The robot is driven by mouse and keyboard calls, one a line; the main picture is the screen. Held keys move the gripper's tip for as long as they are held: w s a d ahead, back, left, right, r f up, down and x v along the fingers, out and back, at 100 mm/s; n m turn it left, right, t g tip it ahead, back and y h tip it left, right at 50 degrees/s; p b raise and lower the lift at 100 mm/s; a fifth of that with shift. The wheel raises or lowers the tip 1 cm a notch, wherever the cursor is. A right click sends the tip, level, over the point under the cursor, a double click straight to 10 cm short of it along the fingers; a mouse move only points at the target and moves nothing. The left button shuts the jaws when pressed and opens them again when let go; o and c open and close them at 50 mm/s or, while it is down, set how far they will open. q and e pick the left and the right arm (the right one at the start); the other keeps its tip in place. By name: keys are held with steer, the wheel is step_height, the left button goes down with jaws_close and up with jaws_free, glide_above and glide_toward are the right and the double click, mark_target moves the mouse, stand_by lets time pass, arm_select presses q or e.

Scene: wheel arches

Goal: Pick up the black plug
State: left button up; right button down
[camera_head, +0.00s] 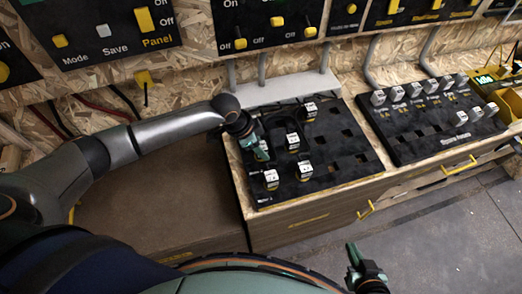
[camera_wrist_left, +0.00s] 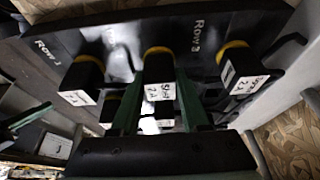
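Several black plugs with white labels stand on a black panel (camera_head: 340,126) in the head view, among them a near-left plug (camera_head: 270,179), a near-middle plug (camera_head: 305,171), a centre plug (camera_head: 293,141) and a far plug (camera_head: 309,109). My left gripper (camera_head: 262,152) is low over the panel's left side. In the left wrist view, its green fingers (camera_wrist_left: 160,98) flank a black plug (camera_wrist_left: 158,66) with a yellow collar; whether they touch it is unclear. My right gripper (camera_head: 352,266) is away from the panel, near the bottom, with its fingers apart and empty.
A second black panel (camera_head: 425,125) with several white-labelled switches stands to the right. Other plugs stand close on both sides of the flanked one, a left plug (camera_wrist_left: 82,78) and a right plug (camera_wrist_left: 240,72). Grey floor (camera_head: 450,235) is clear at lower right.

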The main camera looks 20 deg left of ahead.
arm_select(q)
jaws_close()
stand_by(0.3)
